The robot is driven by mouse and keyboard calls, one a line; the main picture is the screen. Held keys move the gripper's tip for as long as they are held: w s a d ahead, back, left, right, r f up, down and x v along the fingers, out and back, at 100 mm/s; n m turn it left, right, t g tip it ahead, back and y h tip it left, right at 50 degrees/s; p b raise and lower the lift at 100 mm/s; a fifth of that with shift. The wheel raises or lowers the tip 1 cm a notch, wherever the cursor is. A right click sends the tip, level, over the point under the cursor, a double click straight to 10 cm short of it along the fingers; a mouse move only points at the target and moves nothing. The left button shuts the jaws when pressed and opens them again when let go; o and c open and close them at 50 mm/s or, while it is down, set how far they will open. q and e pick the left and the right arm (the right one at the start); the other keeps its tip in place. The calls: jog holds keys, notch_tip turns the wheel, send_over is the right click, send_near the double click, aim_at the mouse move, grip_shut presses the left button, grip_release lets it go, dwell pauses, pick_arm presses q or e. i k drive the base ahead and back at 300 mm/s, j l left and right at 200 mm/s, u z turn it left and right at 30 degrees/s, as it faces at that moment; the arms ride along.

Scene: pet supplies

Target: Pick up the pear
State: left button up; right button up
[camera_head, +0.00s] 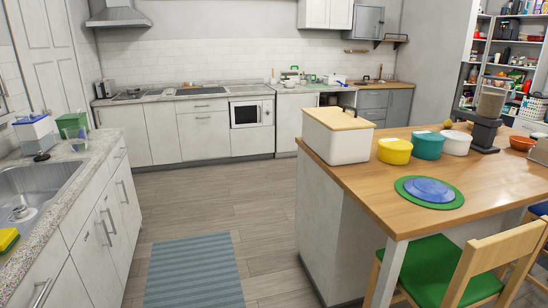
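I cannot make out a pear for certain. A small yellowish round thing (447,124) sits at the back of the wooden island top (360,185), behind the white bowl (457,142). It is too small to tell whether it is the pear. Neither of my grippers is in view.
A white bin with a wooden lid (337,138), a yellow bowl (394,151), a teal bowl (428,146) and a green plate with a blue one (428,192) stand on the island. A green chair (440,272) is in front. The floor (200,200) left of the island is open.

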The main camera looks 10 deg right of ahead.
aim_at(448, 124)
jog(key=i, duration=1.45)
jog(key=i+u, duration=0.1)
jog(key=i, duration=1.35)
jog(key=i+l, duration=0.1)
jog(key=i, duration=1.35)
jog(key=i+z, duration=0.25)
jog(key=i, duration=0.25)
jog(key=i+j+z, duration=0.1)
jog(key=i+z, duration=0.15)
jog(key=i, duration=0.2)
jog(key=i+j+z, duration=0.2)
jog(key=i, duration=0.3)
jog(key=i+j+z, duration=0.25)
jog(key=i, duration=0.2)
jog(key=i+l+z, duration=0.3)
jog(key=z, duration=0.2)
jog(key=i+l+z, duration=0.15)
jog(key=i+z, duration=0.55)
jog(key=z, duration=0.25)
jog(key=i+z, duration=0.45)
jog(key=i+j+z, duration=0.25)
jog(key=z, duration=0.25)
